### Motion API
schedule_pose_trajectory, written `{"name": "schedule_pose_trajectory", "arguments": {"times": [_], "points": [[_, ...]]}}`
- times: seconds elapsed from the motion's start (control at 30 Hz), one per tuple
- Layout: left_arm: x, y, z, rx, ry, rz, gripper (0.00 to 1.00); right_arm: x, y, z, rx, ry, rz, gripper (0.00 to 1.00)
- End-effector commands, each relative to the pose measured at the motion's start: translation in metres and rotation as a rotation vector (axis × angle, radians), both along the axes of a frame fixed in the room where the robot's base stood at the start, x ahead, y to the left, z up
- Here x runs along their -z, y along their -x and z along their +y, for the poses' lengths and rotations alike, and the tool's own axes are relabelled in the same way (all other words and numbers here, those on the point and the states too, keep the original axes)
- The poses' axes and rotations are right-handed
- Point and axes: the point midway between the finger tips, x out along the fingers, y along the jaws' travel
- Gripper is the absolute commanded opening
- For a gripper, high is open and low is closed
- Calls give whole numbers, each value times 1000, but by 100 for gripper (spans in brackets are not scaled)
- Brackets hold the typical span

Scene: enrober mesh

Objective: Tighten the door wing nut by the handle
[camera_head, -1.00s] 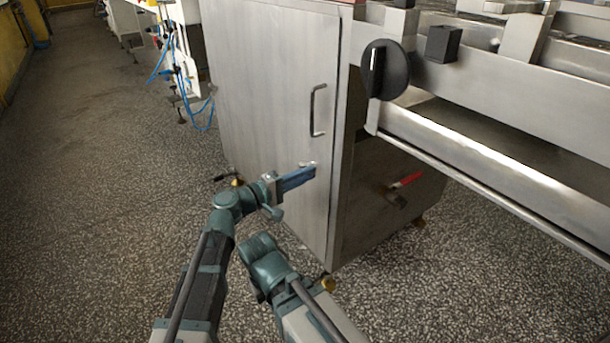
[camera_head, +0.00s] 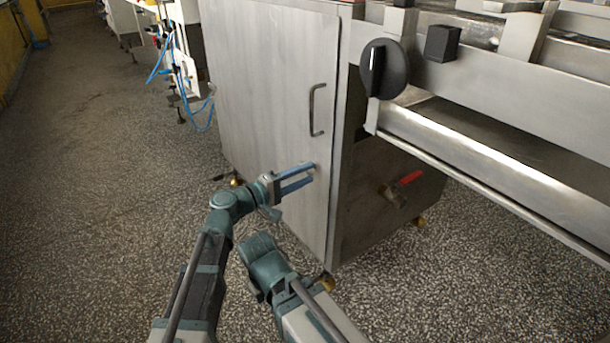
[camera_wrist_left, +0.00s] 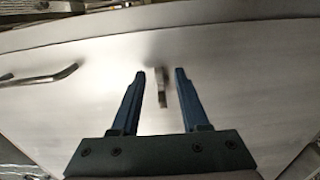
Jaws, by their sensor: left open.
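The wing nut (camera_wrist_left: 162,88) is a small metal piece on the cabinet door (camera_head: 275,70). In the left wrist view it stands between my left gripper's two blue fingers (camera_wrist_left: 160,73), with a gap on each side. In the head view the left gripper (camera_head: 313,174) is open at the door, below the handle, and its fingertips largely hide the nut. The door handle (camera_head: 314,110) is a bent metal bar above the gripper; it also shows at the left of the left wrist view (camera_wrist_left: 42,78). My right gripper cannot be made out.
A black knob (camera_head: 384,69) and a metal rail (camera_head: 480,165) jut out right of the door. A red-handled valve (camera_head: 404,182) sits low on the cabinet's side. Blue hoses (camera_head: 198,112) hang behind at left. The speckled floor at left is clear.

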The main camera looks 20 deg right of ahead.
Motion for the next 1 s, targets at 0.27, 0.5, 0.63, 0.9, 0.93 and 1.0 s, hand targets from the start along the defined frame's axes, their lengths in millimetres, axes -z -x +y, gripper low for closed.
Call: {"name": "schedule_pose_trajectory", "arguments": {"times": [0.27,0.5,0.63,0.9,0.93,1.0], "points": [[0,20,51,-5,0,0,45,0,0,0,0,0,0,0],[0,36,96,-3,0,0,45,0,0,0,0,0,0,0],[0,42,112,-2,0,0,45,0,0,0,0,0,0,0],[0,46,125,1,-1,-1,45,0,0,0,0,0,0,0],[0,46,126,1,-1,-1,45,0,0,0,0,0,0,0],[0,46,126,1,-1,-1,45,0,0,0,0,0,0,0]]}}
